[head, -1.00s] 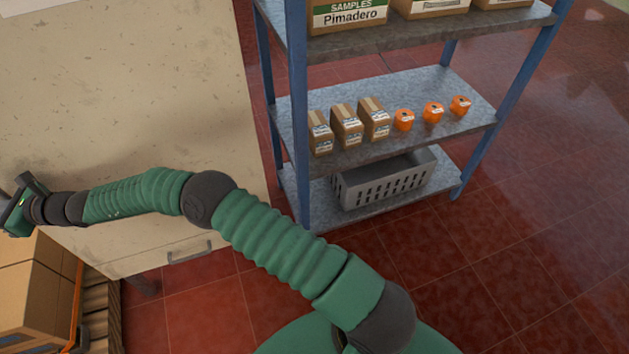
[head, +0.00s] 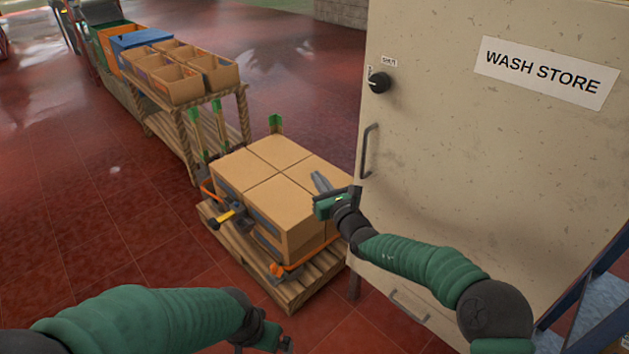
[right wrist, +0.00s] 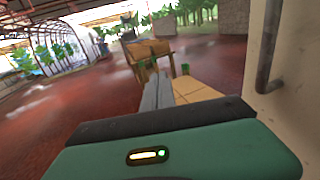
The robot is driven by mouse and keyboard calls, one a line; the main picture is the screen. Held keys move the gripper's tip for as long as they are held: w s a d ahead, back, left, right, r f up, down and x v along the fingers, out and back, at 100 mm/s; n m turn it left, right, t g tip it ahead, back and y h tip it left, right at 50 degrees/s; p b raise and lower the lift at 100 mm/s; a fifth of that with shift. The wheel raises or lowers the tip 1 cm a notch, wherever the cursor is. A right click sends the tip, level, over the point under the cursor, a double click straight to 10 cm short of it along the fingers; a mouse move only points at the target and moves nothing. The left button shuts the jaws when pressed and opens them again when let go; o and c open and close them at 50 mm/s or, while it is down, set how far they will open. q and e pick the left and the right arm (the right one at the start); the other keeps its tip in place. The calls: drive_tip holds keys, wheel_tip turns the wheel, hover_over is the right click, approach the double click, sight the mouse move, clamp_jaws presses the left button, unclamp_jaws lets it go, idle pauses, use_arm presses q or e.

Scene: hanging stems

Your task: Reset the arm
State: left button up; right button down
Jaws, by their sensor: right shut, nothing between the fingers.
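My right gripper (head: 321,183) is shut and empty in the head view, in front of the boxes' right side and just left of the cabinet's lower front. Its closed fingers (right wrist: 158,93) point toward the pallet in the right wrist view. My left arm comes in at the lower left of the head view, and its gripper (head: 284,345) is cut off by the bottom edge, so its fingers are hidden.
A beige cabinet (head: 480,160) marked WASH STORE, with a handle (head: 368,150), stands close on the right. Cardboard boxes (head: 268,180) sit on a wooden pallet (head: 290,291). Behind is a wooden table (head: 172,122) with open boxes. Red floor is clear at left.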

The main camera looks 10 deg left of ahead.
drive_tip(key=s+a+f+n+g+y, duration=0.1)
drive_tip(key=s+a+n+g+y, duration=0.15)
drive_tip(key=s+n+g, duration=0.45)
drive_tip(key=s+d+f+n+g+h, duration=0.1)
drive_tip(key=s+d+f+n+h, duration=0.15)
drive_tip(key=s+n, duration=0.3)
drive_tip(key=s+d+f+n+g+h, duration=0.1)
drive_tip(key=s+d+f+n, duration=0.25)
drive_tip(key=s, duration=0.25)
drive_tip(key=s+d+f+n+g+h, duration=0.1)
drive_tip(key=s+d+f+n+h, duration=0.2)
drive_tip(key=s+d, duration=0.6)
drive_tip(key=s+d+f+n+g+h, duration=0.1)
drive_tip(key=s+d+n+h, duration=0.35)
drive_tip(key=d, duration=0.75)
drive_tip(key=s+d+f+n+h, duration=0.2)
drive_tip(key=s+d+n+h, duration=0.15)
drive_tip(key=s+d, duration=0.55)
wheel_tip(320, 180, up, 23)
drive_tip(key=w+d+n+p, duration=0.1)
drive_tip(key=d+p, duration=0.1)
drive_tip(key=p, duration=2.1)
drive_tip(key=shift+w+d+f+y, duration=0.15)
drive_tip(key=shift+w+d+y, duration=0.05)
drive_tip(key=shift+w+y, duration=0.1)
